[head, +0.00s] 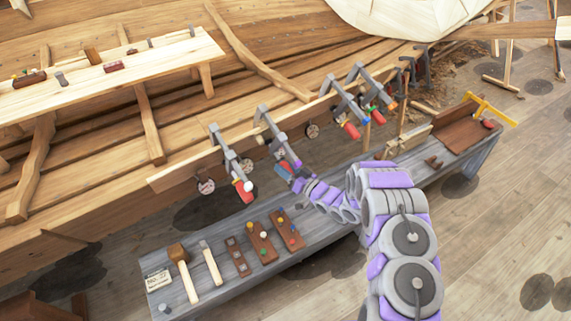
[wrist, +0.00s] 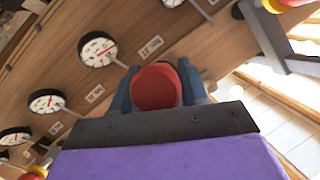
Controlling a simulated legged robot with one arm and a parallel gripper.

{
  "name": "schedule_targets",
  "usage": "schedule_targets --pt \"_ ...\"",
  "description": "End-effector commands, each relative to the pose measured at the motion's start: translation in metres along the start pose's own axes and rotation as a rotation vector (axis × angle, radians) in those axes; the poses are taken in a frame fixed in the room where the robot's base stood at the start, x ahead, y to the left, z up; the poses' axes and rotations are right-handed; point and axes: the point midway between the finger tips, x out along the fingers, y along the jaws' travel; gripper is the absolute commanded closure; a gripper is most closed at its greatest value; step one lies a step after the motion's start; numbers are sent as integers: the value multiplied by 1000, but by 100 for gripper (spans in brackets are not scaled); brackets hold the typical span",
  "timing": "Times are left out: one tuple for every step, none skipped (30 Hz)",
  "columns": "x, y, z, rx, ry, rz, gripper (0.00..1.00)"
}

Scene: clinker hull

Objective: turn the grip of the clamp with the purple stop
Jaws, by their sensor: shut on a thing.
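The clamp with the purple stop (head: 297,164) hangs on the long plank; its grey bar (head: 270,127) leans down to the right. My gripper (head: 291,180) is at the lower end of this clamp. In the wrist view my gripper (wrist: 160,86) has its two dark blue fingers on either side of a round red grip (wrist: 155,90), shut on it. In the head view the grip is mostly hidden by my gripper.
Round dials (wrist: 98,50) line the plank. Below is a grey bench (head: 215,285) with a mallet (head: 182,270) and peg boards (head: 262,243).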

Motion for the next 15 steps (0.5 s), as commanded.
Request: schedule_targets --pt "-1 1 -3 37 3 -18 86" --pt "0 2 -3 61 4 -31 86" --pt "0 2 -2 94 4 -48 86" --pt "-1 2 -2 121 4 -59 86" --pt "-1 2 0 148 3 -72 86" --pt "-1 3 0 181 3 -88 86" --pt "-1 3 0 206 3 -101 86" --pt "-1 4 0 231 5 -113 86" --pt "-1 4 0 265 4 -130 86" --pt "-1 4 1 291 3 -142 86" --pt "-1 4 1 316 3 -155 87" --pt "-1 4 2 350 3 -171 87" --pt "-1 5 2 375 4 -184 87" --pt "0 5 2 400 4 -197 87" --pt "0 5 2 435 4 -215 86"
